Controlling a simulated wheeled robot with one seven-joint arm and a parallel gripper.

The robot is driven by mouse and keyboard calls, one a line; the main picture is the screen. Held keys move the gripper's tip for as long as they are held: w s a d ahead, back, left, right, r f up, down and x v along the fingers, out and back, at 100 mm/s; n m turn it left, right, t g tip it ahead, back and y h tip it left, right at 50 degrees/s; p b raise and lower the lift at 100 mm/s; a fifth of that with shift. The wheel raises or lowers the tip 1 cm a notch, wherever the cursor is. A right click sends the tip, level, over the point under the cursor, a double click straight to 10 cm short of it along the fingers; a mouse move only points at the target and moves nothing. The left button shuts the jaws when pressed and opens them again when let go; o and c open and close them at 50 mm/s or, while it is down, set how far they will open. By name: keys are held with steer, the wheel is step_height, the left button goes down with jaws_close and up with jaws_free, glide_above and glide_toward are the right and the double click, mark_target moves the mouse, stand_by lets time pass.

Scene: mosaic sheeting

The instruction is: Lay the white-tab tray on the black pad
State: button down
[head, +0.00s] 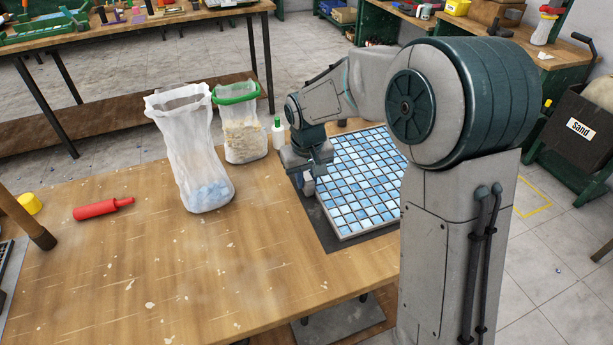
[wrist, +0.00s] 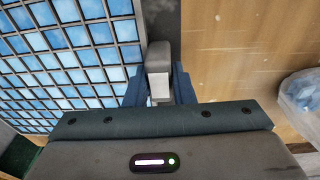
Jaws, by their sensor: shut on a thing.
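The tray (head: 370,232) holds a grid of blue and white tiles and lies over the black pad (head: 322,229) on the wooden table in the head view. Pad shows along the tray's left and front edges. I cannot tell whether the tray touches it. My gripper (head: 308,186) is at the tray's left edge. In the wrist view my gripper (wrist: 160,88) is shut on the pale tab at the tray's side, with the tray's tile grid (wrist: 70,59) on the left. My arm hides the tray's right part in the head view.
A white bag (head: 186,135), a green-rimmed bag (head: 245,140) and a small white bottle (head: 278,133) stand behind and left of my gripper. A red tool (head: 98,209) and a yellow cup (head: 30,204) lie farther left. The table's front middle is mostly clear, with small chips.

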steer(key=shift+f+b, duration=0.35)
steer(key=shift+b, duration=0.05)
steer(key=c, duration=1.1)
jaws_free()
steer(key=shift+c, duration=0.2)
steer(key=shift+s+f, duration=0.1)
steer(key=shift+f, duration=0.05)
step_height(320, 180, up, 14)
steer(key=s, duration=0.1)
steer(key=shift+s+p, duration=0.3)
steer(key=shift+p, duration=0.05)
steer(key=s+d+f+m+p, duration=0.1)
steer(key=s+d+m, duration=0.1)
steer(key=s+d, duration=0.6)
steer(key=s+d+m+t+p, duration=0.1)
steer(key=s+d+m+p, duration=0.1)
steer(key=s+d, duration=0.6)
steer(key=s, duration=0.4)
steer(key=shift+s+d+f+m, duration=0.3)
steer(key=shift+s+f+m, duration=0.05)
steer(key=shift+m, duration=0.05)
